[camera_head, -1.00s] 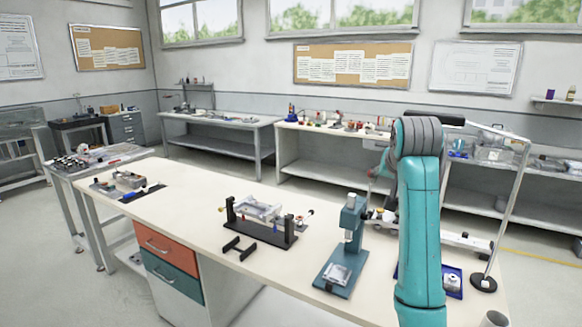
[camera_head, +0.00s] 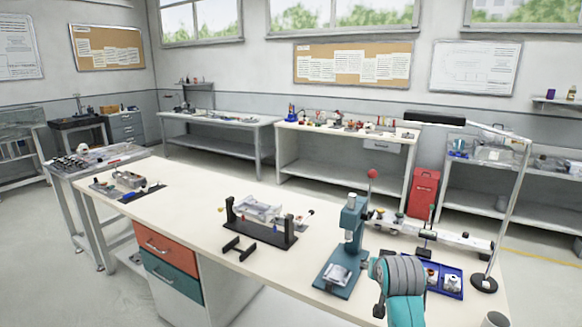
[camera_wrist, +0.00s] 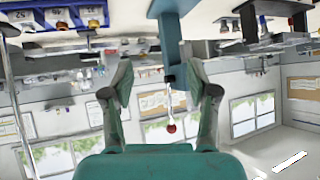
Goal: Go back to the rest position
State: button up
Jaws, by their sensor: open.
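My gripper (camera_wrist: 160,78) shows in the wrist view, with its two teal fingers well apart and nothing held between them. That view is upside down. The teal press (camera_wrist: 172,45) with its red-knobbed lever appears beyond the gap between the fingers, apart from them as far as I can tell. In the head view a teal part of my arm (camera_head: 402,292) shows at the lower right, in front of the workbench (camera_head: 190,205). The gripper itself cannot be made out there. The press (camera_head: 350,225) stands upright just left of the arm.
A blue tray (camera_head: 450,283) with small parts lies right of my arm, near the lamp base (camera_head: 484,284). A white rail fixture (camera_head: 455,240) lies behind. A black fixture (camera_head: 262,232) and black bracket (camera_head: 239,249) stand left of the press. Bare benchtop lies farther left.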

jog(key=s+a+f+n+t, duration=0.1)
jog(key=s+a+f, duration=0.1)
jog(key=s+f, duration=1.25)
jog(key=s+f+t, duration=0.1)
jog(key=s+f, duration=0.8)
jog(key=s, duration=0.5)
jog(key=s+a+r+n+t+y, duration=0.1)
jog(key=s+a+r, duration=0.1)
jog(key=s, duration=1.7)
jog(key=s+r+n+t, duration=0.1)
jog(key=s+r, duration=0.8)
jog(key=s, duration=0.5)
jog(key=shift+a+r, duration=0.15)
jog(key=shift+r, duration=0.15)
